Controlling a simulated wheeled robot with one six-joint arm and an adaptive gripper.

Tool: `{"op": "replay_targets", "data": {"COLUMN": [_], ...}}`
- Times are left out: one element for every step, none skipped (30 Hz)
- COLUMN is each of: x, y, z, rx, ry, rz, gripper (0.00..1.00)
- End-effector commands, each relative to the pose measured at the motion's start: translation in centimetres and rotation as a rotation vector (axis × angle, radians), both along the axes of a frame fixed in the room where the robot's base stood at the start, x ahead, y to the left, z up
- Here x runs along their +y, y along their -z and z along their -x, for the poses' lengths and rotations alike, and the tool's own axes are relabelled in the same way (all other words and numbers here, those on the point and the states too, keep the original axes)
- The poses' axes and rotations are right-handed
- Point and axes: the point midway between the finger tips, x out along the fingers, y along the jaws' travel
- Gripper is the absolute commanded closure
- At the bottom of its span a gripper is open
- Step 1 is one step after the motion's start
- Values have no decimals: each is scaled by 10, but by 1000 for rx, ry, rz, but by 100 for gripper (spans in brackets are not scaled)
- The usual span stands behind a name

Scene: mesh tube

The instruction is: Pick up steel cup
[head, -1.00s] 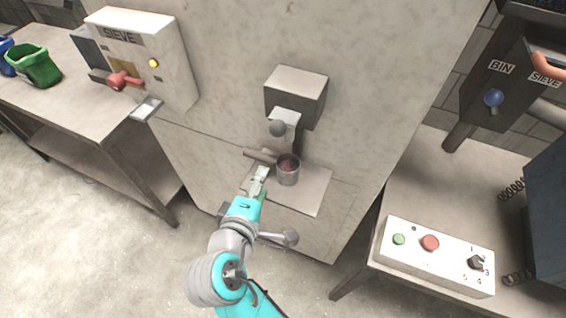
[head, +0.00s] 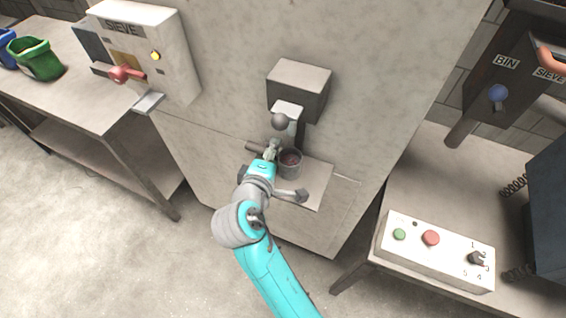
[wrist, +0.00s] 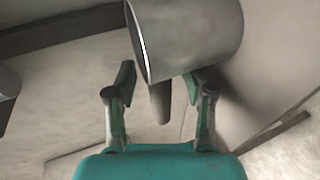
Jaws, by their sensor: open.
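The steel cup (head: 291,165) stands upright on a small ledge below a dispenser in the head view, with dark reddish-brown contents. Its side handle points left. My gripper (head: 271,151) is at the cup's left side, over the handle, partly hiding it. In the wrist view the cup's grey body (wrist: 195,38) fills the top middle. The handle (wrist: 162,103) shows between the two spread fingers of my gripper (wrist: 160,80). The fingers are open, with a gap visible on both sides of the handle.
The dispenser block (head: 299,88) with its round knob overhangs just behind the cup. The ledge (head: 313,192) has bare room to the right. A sieve box (head: 150,50) with a red lever is at left, and a button panel (head: 437,255) is at lower right.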

Motion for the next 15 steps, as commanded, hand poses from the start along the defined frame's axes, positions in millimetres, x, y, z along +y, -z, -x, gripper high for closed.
{"op": "replay_targets", "data": {"x": [0,0,0,0,0,0,0,0,0,0,0,0,0,0,0], "y": [0,0,0,0,0,0,0,0,0,0,0,0,0,0,0], "z": [0,0,0,0,0,0,0,0,0,0,1,1,1,0,0], "rx": [0,0,0,0,0,0,0,0,0,0,0,0,0,-1,-1], "ry": [0,0,0,0,0,0,0,0,0,0,0,0,0,0,0], "rz": [0,0,0,0,0,0,0,0,0,0,0,0,0,0,0], "gripper": [47,47,54,62,69,79,87,94,100,100,100,100,100,100,100]}}
